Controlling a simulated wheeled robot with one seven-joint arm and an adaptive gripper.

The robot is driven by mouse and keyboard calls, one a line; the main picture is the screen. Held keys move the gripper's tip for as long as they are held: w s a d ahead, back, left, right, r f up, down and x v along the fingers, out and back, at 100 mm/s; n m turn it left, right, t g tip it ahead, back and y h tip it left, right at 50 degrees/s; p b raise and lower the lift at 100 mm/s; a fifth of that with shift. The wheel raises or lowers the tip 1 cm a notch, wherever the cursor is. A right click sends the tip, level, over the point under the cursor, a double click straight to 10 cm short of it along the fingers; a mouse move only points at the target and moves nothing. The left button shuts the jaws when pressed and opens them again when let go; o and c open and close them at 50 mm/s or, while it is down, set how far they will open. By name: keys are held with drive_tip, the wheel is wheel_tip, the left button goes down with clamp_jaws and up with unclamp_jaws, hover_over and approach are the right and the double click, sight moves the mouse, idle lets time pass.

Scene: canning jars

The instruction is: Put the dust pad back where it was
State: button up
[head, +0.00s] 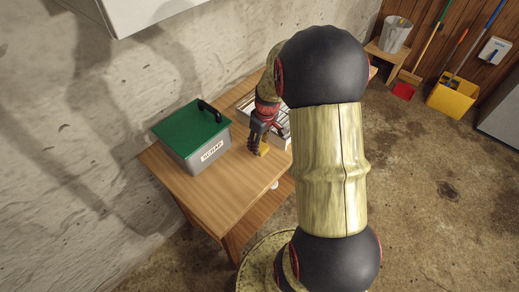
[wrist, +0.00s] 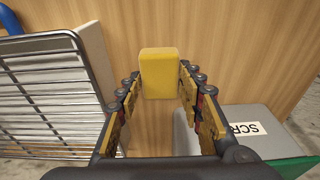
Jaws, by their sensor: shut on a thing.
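The dust pad appears to be the yellow block (wrist: 160,73) between my fingertips in the wrist view. My gripper (wrist: 160,88) is shut on it, with one finger on each side. In the head view, my gripper (head: 258,143) points down over the wooden table (head: 196,190), between the scrap box and the wire rack. A little yellow of the pad (head: 263,151) shows at its tips. I cannot tell whether the pad touches the table.
A grey scrap box (head: 211,155) with a green lid (head: 188,127) stands left of my gripper. A wire rack (wrist: 45,92) stands on its other side. The table's front left is bare. A wall (head: 60,150) runs behind. A yellow bucket (head: 452,99) stands far right on the floor.

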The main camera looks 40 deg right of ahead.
drive_tip(key=shift+w+d+f, duration=0.1)
drive_tip(key=shift+d+f, duration=0.05)
drive_tip(key=shift+f, duration=0.1)
drive_tip(key=f, duration=0.1)
drive_tip(key=f+b, duration=0.1)
drive_tip(key=f, duration=0.1)
drive_tip(key=shift+w+d+f, duration=0.15)
drive_tip(key=shift+d+f, duration=0.05)
drive_tip(key=shift+f, duration=0.1)
drive_tip(key=o, duration=1)
